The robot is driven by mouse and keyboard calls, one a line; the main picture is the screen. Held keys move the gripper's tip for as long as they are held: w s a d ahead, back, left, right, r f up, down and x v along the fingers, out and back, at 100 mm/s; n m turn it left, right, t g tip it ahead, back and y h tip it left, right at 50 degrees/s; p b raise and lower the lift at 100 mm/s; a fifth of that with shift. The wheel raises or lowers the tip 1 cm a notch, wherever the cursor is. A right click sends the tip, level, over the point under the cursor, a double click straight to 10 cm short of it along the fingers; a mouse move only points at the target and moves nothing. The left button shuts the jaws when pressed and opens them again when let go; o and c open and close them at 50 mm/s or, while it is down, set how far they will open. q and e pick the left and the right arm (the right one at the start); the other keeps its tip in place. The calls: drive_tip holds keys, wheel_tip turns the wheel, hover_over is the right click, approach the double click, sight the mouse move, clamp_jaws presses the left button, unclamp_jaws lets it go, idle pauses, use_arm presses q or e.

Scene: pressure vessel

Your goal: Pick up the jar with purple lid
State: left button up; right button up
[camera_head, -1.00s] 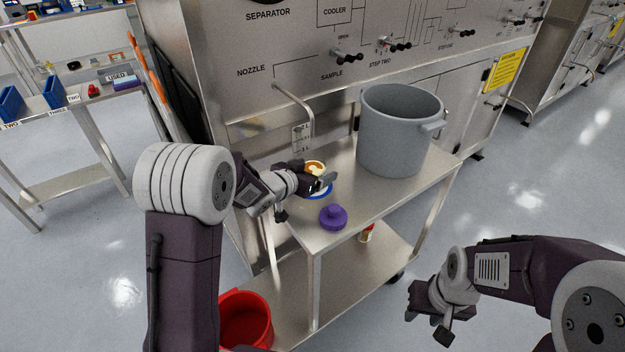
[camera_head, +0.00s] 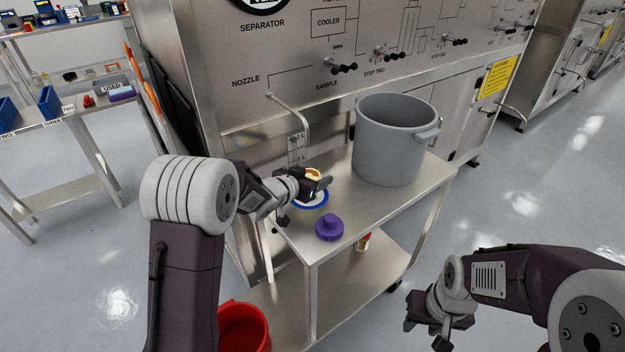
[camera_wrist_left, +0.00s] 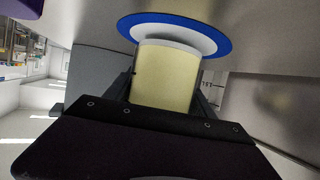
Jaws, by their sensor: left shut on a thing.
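My left gripper (camera_head: 318,184) is shut on a cream-yellow jar (camera_head: 313,174) above a white disc with a blue rim (camera_head: 324,201) on the steel cart. In the left wrist view the jar (camera_wrist_left: 165,78) stands between the fingers, with the blue-rimmed disc (camera_wrist_left: 135,22) just beyond its end. Whether the jar still touches the disc is unclear. A purple lid (camera_head: 329,228) lies apart on the cart top, near its front corner. My right gripper (camera_head: 424,322) is open and empty, out to the right of the cart.
A large grey pot (camera_head: 388,145) stands on the cart top (camera_head: 352,205). A bent nozzle pipe (camera_head: 298,118) comes down close behind the jar. A red bucket (camera_head: 243,328) and a small red-and-white container (camera_head: 363,241) are lower down. Clear floor lies right of the cart.

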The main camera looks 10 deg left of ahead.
sight(315, 164)
use_arm(q)
wheel_tip(315, 164, up, 4)
drive_tip(key=shift+r+p, duration=0.1)
drive_tip(key=shift+p, duration=0.8)
drive_tip(key=d+r, duration=0.6)
drive_tip(key=d, duration=0.5)
drive_tip(key=shift+s+d+b, duration=0.25)
drive_tip(key=shift+s+b, duration=0.05)
drive_tip(key=shift+s, duration=0.15)
